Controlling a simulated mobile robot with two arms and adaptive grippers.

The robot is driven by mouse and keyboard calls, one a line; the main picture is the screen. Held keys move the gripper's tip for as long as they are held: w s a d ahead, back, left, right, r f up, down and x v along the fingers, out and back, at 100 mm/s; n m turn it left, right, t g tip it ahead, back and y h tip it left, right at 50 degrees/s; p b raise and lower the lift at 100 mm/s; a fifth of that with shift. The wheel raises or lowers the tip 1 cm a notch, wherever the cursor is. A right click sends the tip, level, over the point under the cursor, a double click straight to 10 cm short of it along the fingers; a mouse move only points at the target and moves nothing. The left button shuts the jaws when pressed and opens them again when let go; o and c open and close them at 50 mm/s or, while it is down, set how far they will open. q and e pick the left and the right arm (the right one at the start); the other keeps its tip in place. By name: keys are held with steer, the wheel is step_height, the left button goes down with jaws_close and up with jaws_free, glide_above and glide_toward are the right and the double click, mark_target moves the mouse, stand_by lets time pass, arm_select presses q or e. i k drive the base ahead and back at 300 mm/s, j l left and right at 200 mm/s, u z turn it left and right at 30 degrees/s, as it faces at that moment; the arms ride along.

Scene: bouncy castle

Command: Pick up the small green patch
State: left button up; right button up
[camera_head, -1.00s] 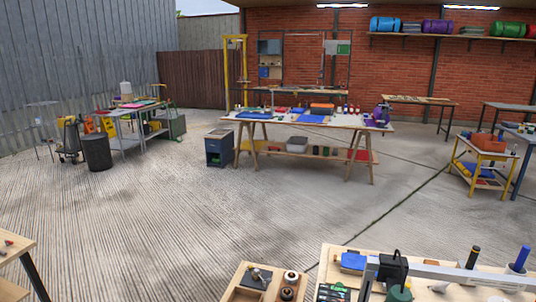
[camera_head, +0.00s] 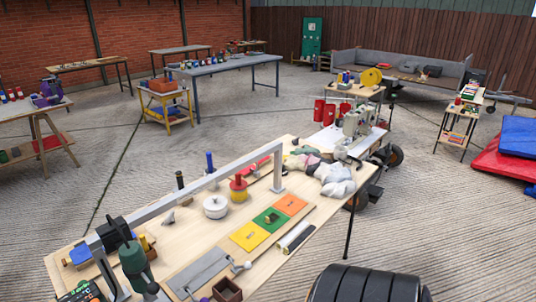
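The small green patch (camera_head: 263,224) lies flat on the light wooden workbench (camera_head: 215,262), between a yellow patch (camera_head: 249,237) and an orange patch (camera_head: 290,205). A small brown and dark mark or item shows on the green patch; I cannot tell which. Neither of my grippers is in view.
A grey metal bar (camera_head: 190,187) spans above the bench behind the patches. Black ribbed round forms (camera_head: 368,284) stand at the bench's front right.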

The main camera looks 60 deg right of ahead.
mark_target(272, 217)
steer(key=z, duration=2)
